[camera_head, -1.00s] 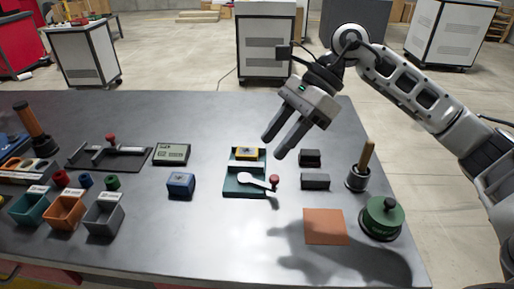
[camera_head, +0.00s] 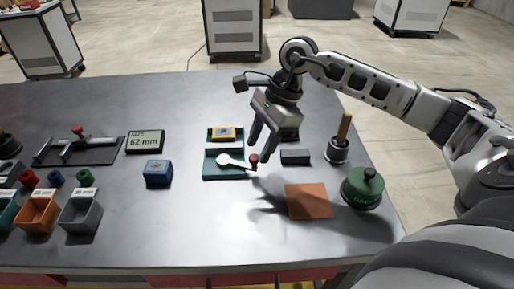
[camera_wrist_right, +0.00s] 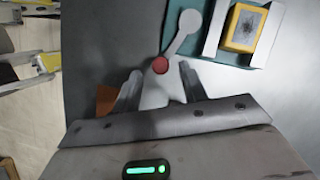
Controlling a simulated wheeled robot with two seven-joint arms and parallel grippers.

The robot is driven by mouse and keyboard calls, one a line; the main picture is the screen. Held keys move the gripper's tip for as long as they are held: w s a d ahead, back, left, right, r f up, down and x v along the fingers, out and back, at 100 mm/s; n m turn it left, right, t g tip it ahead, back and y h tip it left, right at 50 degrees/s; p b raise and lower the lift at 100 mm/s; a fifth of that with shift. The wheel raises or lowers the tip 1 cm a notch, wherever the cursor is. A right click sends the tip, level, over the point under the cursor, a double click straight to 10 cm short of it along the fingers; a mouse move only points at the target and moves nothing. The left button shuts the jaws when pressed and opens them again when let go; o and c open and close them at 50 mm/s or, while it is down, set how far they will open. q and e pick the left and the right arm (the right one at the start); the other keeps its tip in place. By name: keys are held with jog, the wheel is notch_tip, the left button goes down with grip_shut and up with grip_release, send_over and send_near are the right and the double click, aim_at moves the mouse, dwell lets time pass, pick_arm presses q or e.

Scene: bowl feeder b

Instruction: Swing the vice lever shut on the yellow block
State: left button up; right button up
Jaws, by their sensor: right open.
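The vice (camera_head: 209,172) has a green base and stands near the middle of the table. The yellow block (camera_head: 222,133) sits in it at the back, and also shows in the right wrist view (camera_wrist_right: 246,28). The white lever (camera_head: 233,162) points right and ends in a red knob (camera_head: 253,159). In the right wrist view the lever (camera_wrist_right: 181,37) runs down to the red knob (camera_wrist_right: 160,65). My right gripper (camera_head: 258,153) is open, pointing down, with its fingertips at the knob. In the wrist view the knob lies between the fingertips, touching neither clearly. My left gripper is out of view.
A dark block (camera_head: 295,157) lies just right of the gripper. An orange mat (camera_head: 308,201), a green round knobbed object (camera_head: 362,187) and a wooden-handled tool (camera_head: 340,140) are further right. A blue block (camera_head: 158,173) and a display (camera_head: 145,142) are left.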

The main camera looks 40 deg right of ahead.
jog(key=shift+x, duration=1.15)
jog(key=c, duration=0.9)
